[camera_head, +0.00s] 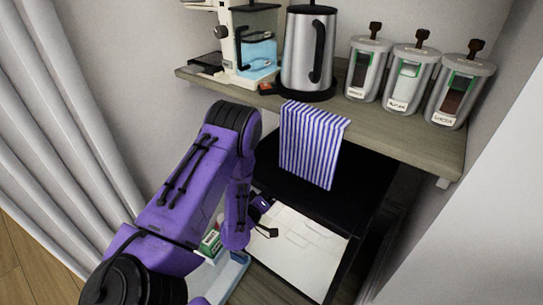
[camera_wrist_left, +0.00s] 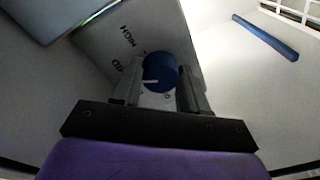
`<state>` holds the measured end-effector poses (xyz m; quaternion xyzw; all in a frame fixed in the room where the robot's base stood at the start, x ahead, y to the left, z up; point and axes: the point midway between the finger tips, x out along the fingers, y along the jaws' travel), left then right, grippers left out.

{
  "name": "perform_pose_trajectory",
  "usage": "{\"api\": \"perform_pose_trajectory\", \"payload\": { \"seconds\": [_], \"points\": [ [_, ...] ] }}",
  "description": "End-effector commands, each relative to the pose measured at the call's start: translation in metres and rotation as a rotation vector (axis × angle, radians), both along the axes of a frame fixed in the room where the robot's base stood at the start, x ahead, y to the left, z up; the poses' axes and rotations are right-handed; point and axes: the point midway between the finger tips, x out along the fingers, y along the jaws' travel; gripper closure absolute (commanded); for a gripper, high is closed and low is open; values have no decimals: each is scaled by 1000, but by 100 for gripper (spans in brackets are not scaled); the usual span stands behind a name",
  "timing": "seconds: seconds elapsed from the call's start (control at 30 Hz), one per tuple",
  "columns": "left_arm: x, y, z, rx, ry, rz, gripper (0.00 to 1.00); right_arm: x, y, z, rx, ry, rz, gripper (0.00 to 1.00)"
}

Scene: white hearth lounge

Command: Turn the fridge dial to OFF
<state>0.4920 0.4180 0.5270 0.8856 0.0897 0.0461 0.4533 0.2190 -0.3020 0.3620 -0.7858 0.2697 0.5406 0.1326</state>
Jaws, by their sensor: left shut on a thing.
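The blue dial (camera_wrist_left: 163,68) is in the left wrist view, on a grey plate (camera_wrist_left: 105,45) with the printed word HIGH and another label partly hidden. A short white mark shows on the dial's lower left. My left gripper (camera_wrist_left: 159,92) is shut on the dial, one finger on each side. In the head view my left gripper (camera_head: 264,222) reaches the fridge front, and the dial cannot be made out there. My right gripper is in neither view.
The shelf (camera_head: 400,137) above holds a coffee machine (camera_head: 228,45), a steel kettle (camera_head: 308,50) and several canisters (camera_head: 411,80). A green-and-white carton (camera_head: 210,242) is beside my left arm. A curtain hangs at left.

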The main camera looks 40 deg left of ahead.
Motion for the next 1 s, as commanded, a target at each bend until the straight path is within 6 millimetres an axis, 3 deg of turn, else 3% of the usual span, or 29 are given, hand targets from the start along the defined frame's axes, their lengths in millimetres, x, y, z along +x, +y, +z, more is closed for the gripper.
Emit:
{"api": "perform_pose_trajectory", "payload": {
  "seconds": [0.37, 1.0],
  "points": [
    [-1, 0, 3, -189, -18, 0, 87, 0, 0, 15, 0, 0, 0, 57],
    [-1, 0, 4, -788, -82, 0, 87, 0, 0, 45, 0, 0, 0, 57]
  ]
}}
